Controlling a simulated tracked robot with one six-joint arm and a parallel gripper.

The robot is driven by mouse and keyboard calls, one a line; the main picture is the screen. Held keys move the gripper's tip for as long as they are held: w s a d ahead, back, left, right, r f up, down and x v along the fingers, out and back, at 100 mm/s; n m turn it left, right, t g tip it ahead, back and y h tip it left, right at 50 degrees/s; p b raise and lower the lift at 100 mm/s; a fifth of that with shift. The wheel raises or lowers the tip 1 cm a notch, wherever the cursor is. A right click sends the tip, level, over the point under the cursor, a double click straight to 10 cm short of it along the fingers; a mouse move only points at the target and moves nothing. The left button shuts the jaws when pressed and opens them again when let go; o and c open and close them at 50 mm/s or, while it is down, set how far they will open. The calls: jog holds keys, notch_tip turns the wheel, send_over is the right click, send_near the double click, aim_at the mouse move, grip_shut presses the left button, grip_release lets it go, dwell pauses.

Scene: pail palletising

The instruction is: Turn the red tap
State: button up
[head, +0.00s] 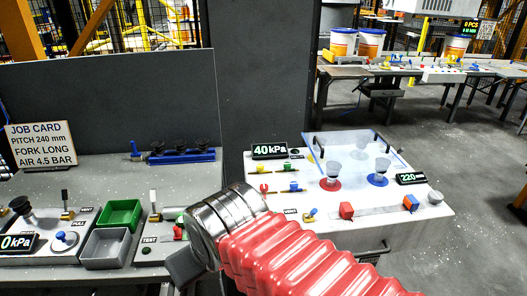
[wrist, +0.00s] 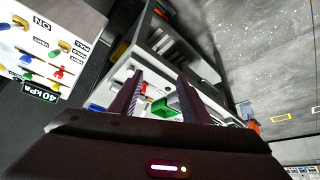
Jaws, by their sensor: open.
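A small red tap (head: 264,188) is on the left part of the white panel, below a yellow-topped tap (head: 262,168) and under the 40 kPa display. In the wrist view a small red part, seemingly this tap (wrist: 59,74), shows at the far left, near the 40 kPa display (wrist: 39,92). My gripper (wrist: 160,76) is open, its two dark fingers apart with nothing held between them. It points away from the white panel, toward small trays.
The white panel (head: 400,218) also holds clear-covered plungers and a red knob (head: 346,210). On the left bench are a green tray (head: 120,215), a grey tray (head: 105,250) and a job card (head: 42,145). A dark post (head: 262,75) stands behind.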

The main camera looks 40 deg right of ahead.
jog(key=w+d+f+m+g, duration=0.15)
jog(key=w+d+m, duration=0.35)
jog(key=d+m, duration=0.5)
jog(key=w+d+f+m, duration=0.3)
jog(key=w+d+m, duration=0.3)
jog(key=d, duration=0.9)
jog(key=w+d+f+m+g, duration=0.15)
jog(key=w+d+m, duration=0.25)
jog(key=d+m, duration=0.65)
jog(key=w+d+r+m+t, duration=0.2)
jog(key=w+d+r+m, duration=0.1)
jog(key=m, duration=0.4)
jog(key=shift+w+r+y, duration=0.3)
jog(key=shift+w+y, duration=0.1)
jog(key=shift+w, duration=0.05)
